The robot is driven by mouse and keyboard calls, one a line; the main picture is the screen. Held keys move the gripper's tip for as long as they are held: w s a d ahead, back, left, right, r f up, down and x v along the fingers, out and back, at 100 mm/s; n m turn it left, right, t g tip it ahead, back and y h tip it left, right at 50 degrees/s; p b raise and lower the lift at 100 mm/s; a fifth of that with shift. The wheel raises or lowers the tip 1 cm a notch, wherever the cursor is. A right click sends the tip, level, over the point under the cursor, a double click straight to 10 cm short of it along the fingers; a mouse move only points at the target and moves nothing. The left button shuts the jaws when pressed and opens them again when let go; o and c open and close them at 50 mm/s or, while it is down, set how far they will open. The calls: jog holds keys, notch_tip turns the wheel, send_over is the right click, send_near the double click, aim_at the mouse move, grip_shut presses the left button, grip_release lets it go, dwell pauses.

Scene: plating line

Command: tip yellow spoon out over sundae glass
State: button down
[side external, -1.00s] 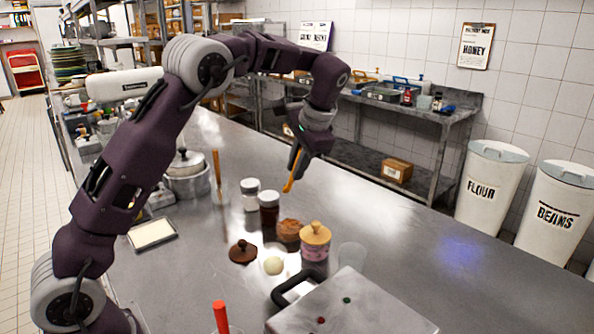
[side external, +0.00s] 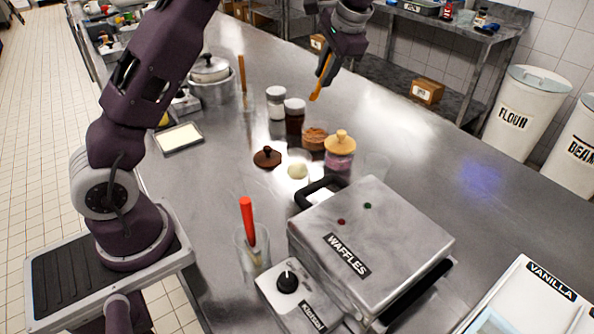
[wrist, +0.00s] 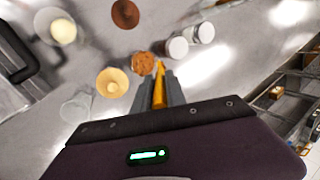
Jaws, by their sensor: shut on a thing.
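My gripper (side external: 343,56) is shut on the handle of the yellow spoon (side external: 320,80), which hangs tilted, tip down, above the worktop near the white-lidded jars. In the wrist view the yellow spoon (wrist: 159,88) lies between the fingers (wrist: 160,90), pointing toward the bowl of brown powder (wrist: 143,63). Whether the spoon carries anything cannot be told. A clear, empty-looking glass, likely the sundae glass (side external: 377,166), stands right of the pink jar; it also shows in the wrist view (wrist: 76,108), left of my gripper and apart from it.
A glass holding a red-handled tool (side external: 249,235) stands in front.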

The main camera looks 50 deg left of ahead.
dwell(0.4)
jog(key=s+d+r, duration=0.4)
jog(key=s+d, duration=0.9)
jog(key=s, duration=0.1)
jog(key=shift+f, duration=2.25)
jog(key=a+h, duration=0.8)
jog(key=h, duration=0.3)
jog(key=shift+a+f, duration=0.2)
jog(key=shift+a, duration=0.15)
notch_tip(320, 180, up, 6)
